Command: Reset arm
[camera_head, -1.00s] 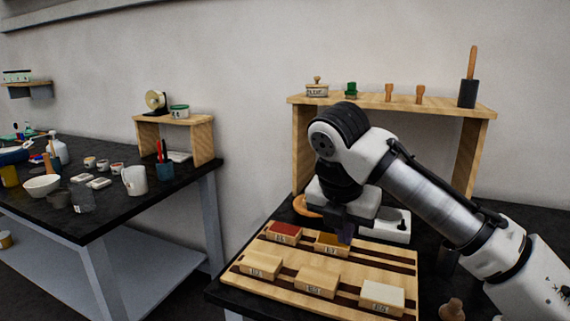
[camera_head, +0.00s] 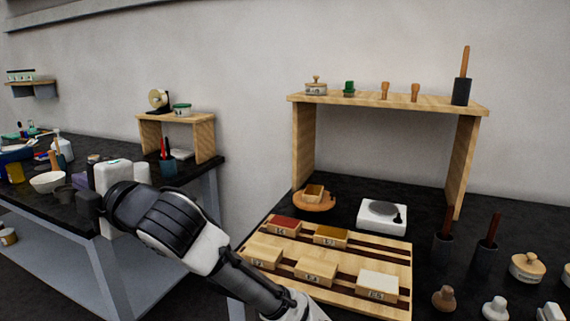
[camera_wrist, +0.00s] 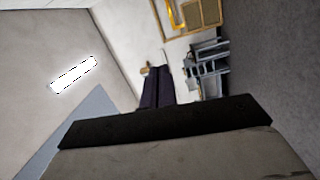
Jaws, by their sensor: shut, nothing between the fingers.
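My gripper (camera_wrist: 157,72) shows in the wrist view as two dark fingers side by side, shut and empty. In the head view my arm reaches from the bottom centre up to the left, with its white wrist in front of the left table (camera_head: 205,177). The fingers cannot be made out clearly there. The wrist view looks into the room, away from the tables, toward a ceiling light (camera_wrist: 73,74) and a framed picture (camera_wrist: 200,14).
The right table holds a wooden rack (camera_head: 335,292) of labelled blocks, a white scale (camera_head: 382,216), a wooden bowl (camera_head: 314,201), and several dark cups and stoppers. A wooden shelf (camera_head: 390,101) stands behind. Cups and a white bowl (camera_head: 47,182) crowd the left table near my wrist.

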